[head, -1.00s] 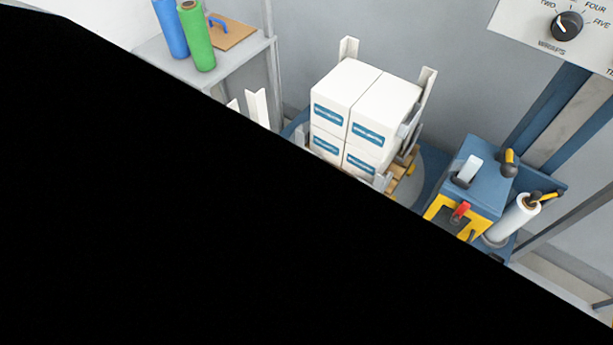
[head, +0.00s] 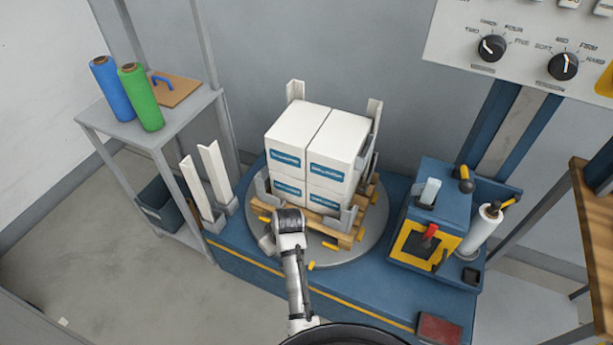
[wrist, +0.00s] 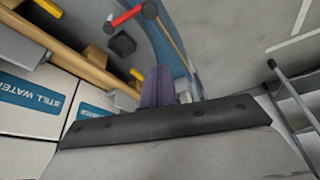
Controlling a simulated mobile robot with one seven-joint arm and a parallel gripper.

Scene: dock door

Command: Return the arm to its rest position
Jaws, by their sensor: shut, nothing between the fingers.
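My arm (head: 295,275) rises from the bottom of the head view, in front of the pallet's near edge, and bends over at its top. In the wrist view my gripper (wrist: 172,93) shows its short fingers close together, with nothing between them. Its fingertips are hard to make out in the head view. White boxes (head: 318,140) with blue labels stand stacked on a wooden pallet (head: 345,240). In the wrist view, boxes (wrist: 25,110) labelled "STILL WATER" lie to the left of the gripper.
The pallet rests on a round grey turntable (head: 365,245) on a blue base (head: 235,262). A grey shelf (head: 150,135) holds blue and green rolls.

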